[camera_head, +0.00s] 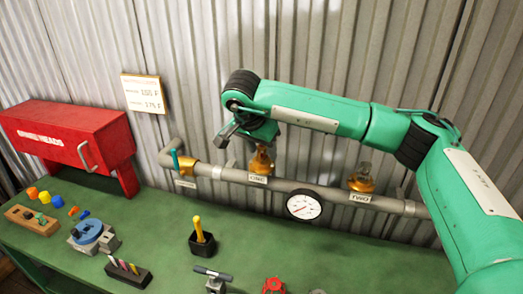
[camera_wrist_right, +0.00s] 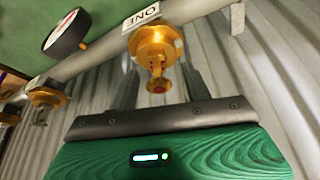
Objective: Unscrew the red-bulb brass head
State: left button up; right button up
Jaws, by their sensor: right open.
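The brass head at the label ONE (camera_head: 262,160) stands on the grey wall pipe (camera_head: 330,192), partly behind my right gripper (camera_head: 248,133). In the right wrist view this brass head (camera_wrist_right: 156,46) shows a small red bulb (camera_wrist_right: 157,86) at its tip. My right gripper (camera_wrist_right: 160,75) is open, with a finger on either side of the head; I cannot tell whether either touches it. A second brass head at the label TWO (camera_head: 362,178) sits further right on the pipe; its bulb colour is unclear. My left gripper is not in view.
A gauge (camera_head: 304,205) hangs on the pipe between the heads. A teal-handled valve (camera_head: 182,163) is at its left end. The green bench (camera_head: 150,215) holds a red cabinet (camera_head: 62,132), a black cup (camera_head: 202,243), a blue-topped fixture (camera_head: 88,235) and a red handwheel (camera_head: 273,286).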

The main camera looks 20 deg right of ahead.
jog(key=shift+d, duration=0.1)
grip_shut()
jog(key=shift+f+n+t+y+b, duration=0.1)
jog(key=shift+n+t+y+b, duration=0.4)
jog(key=shift+n, duration=0.6)
jog(key=n+b, duration=0.1)
jog(key=n, duration=0.2)
jog(key=shift+n+y, duration=0.3)
jog(key=shift+y, duration=0.1)
jog(key=shift+n+y, duration=0.4)
jog(key=shift+n, duration=0.5)
jog(key=n+y, duration=0.1)
jog(key=n, duration=0.2)
jog(key=shift+n+t+b, duration=0.3)
jog(key=shift+n+b, duration=0.05)
jog(key=shift+n, duration=0.05)
jog(key=shift+y, duration=0.3)
